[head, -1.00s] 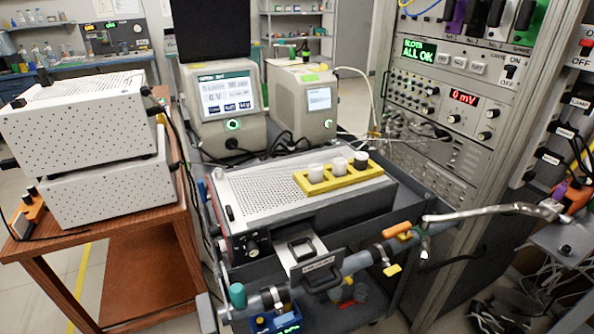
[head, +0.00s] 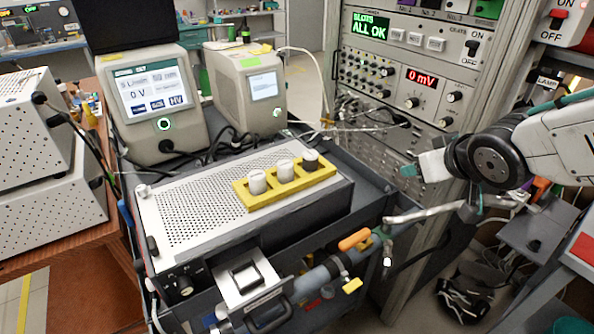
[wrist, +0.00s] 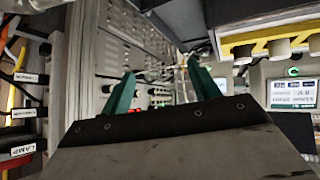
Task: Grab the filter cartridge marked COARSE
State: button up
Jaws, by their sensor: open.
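Three small cylindrical filter cartridges stand in a yellow holder (head: 262,198) on a perforated grey-white box. The left cartridge (head: 257,183) and the middle cartridge (head: 285,171) are white; the right cartridge (head: 310,161) has a dark top. Their markings are too small to read, so I cannot tell which is COARSE. My gripper (head: 422,168) is right of the holder, in front of the rack, open and empty, well apart from the cartridges. In the wrist view, its green fingers (wrist: 162,85) are spread, and the yellow holder (wrist: 262,46) with cartridges appears upside down at the upper right.
The perforated box (head: 190,215) sits on a dark cart. Two instruments with screens (head: 155,100) stand behind it. The electronics rack (head: 400,90) rises at the right. A metal pipe with an orange handle (head: 354,240) runs along the cart front. Space above the cartridges looks clear.

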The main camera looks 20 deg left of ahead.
jog(key=a+f+n+y, duration=0.3)
jog(key=a+y, duration=0.2)
jog(key=a, duration=0.8)
jog(key=n+g+y, duration=0.3)
jog(key=y, duration=0.1)
send_near(291, 168)
jog(key=shift+w+a+f, duration=0.25)
jog(key=shift+a+f, duration=0.45)
jog(key=shift+a, duration=0.3)
jog(key=shift+t, duration=0.3)
jog(key=x, duration=0.7)
jog(key=shift+w+r, duration=0.1)
jog(key=shift+w, duration=0.05)
jog(key=c, duration=1.1)
